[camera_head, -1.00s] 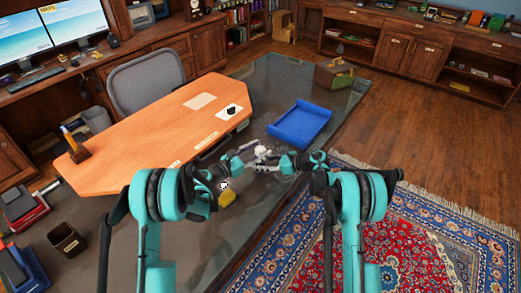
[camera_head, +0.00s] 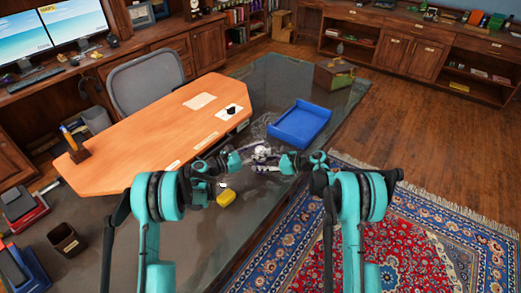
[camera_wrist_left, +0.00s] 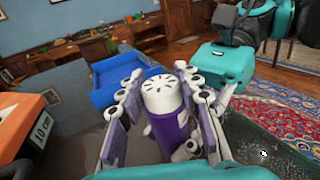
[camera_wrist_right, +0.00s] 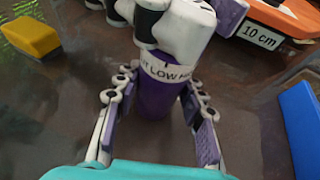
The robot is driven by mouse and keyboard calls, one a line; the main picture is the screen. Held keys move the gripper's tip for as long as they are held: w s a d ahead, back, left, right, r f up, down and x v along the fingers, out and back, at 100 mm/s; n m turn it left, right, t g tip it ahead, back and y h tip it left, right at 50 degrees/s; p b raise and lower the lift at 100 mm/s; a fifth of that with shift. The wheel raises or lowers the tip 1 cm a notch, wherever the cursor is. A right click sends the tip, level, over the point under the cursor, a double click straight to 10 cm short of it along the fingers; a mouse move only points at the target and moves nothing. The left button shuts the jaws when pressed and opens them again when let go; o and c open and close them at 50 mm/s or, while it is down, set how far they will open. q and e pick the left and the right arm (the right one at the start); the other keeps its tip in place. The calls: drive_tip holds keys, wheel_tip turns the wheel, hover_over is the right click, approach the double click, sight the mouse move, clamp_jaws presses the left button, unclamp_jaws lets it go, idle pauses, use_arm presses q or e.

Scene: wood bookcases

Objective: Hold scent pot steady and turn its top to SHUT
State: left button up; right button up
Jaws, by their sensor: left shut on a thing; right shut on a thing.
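The scent pot is a purple cylinder with a slotted white top (camera_wrist_left: 162,95), standing between my two grippers. Its purple body (camera_wrist_right: 160,98) shows in the right wrist view below a white band (camera_wrist_right: 168,70) that reads "LOW", with partly hidden letters on either side. My left gripper (camera_wrist_left: 158,92) has its fingers on both sides of the white top and is shut on it. My right gripper (camera_wrist_right: 160,110) is shut on the purple body, with a finger on each side. In the head view the pot is small and largely covered by the fingers (camera_head: 262,152).
A blue tray (camera_head: 300,124) lies behind the pot on the dark glass table (camera_head: 345,100). A yellow block (camera_head: 226,199) lies near my left arm. An orange wooden board (camera_head: 130,160) lies to the left, with a "10 cm" label (camera_wrist_left: 42,128). A box (camera_head: 333,75) stands farther back.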

sight(260, 149)
use_arm(q)
drive_tip(key=shift+m+g+h, duration=0.7)
drive_tip(key=shift+m+g, duration=0.5)
drive_tip(key=shift+g, duration=0.6)
drive_tip(key=o, duration=1.2)
wheel_tip(260, 149, up, 10)
